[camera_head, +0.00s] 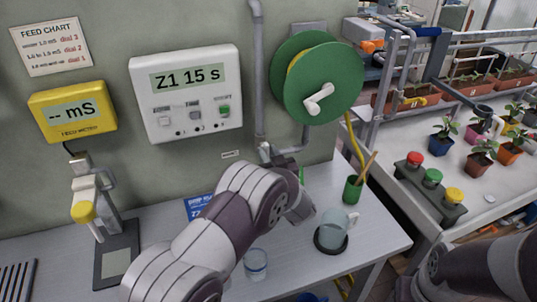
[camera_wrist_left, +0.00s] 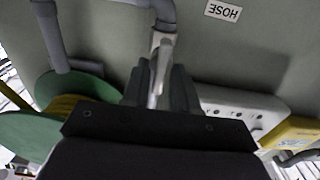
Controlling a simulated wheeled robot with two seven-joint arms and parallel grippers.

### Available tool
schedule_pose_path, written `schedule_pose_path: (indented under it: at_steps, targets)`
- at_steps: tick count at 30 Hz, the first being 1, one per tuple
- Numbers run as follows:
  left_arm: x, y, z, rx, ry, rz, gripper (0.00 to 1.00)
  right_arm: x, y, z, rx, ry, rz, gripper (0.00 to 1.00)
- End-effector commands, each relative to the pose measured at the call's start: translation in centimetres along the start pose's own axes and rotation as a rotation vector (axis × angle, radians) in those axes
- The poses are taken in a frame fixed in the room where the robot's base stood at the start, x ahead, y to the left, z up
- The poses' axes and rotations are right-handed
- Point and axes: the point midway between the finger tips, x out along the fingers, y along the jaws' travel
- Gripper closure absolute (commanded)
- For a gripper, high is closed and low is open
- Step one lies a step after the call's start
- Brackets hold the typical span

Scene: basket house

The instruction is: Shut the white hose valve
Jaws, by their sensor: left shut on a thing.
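The white hose valve (camera_head: 265,150) sits on the wall at the lower end of a grey pipe (camera_head: 259,80), beside a small label (camera_head: 231,154). In the left wrist view the label reads HOSE (camera_wrist_left: 223,10), upside down, and the pale valve handle (camera_wrist_left: 158,62) lies between my fingers. My left gripper (camera_wrist_left: 160,90) is shut on this handle. In the head view my left arm covers most of the gripper and part of the valve. My right gripper is out of view; only part of my right arm shows at the lower right.
A green hose reel (camera_head: 342,85) hangs right of the pipe. A white timer box (camera_head: 188,95) reading "Z1 15 s" is to the left. On the bench stand a jug (camera_head: 332,232), a green cup (camera_head: 352,190) and a glass (camera_head: 256,265) near my arm.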

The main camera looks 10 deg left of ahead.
Motion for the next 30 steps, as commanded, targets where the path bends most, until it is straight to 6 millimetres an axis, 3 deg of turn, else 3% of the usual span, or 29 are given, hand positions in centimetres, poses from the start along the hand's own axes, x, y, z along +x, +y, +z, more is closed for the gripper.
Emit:
schedule_pose_path:
  at_steps: [11,30]
  targets:
    - [0.0,0.1,-0.1,0.171,-0.003,0.000,1.00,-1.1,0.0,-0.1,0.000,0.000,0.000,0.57]
    - [-0.1,0.4,0.1,0.773,-0.004,0.001,1.00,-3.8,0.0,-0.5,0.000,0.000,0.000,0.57]
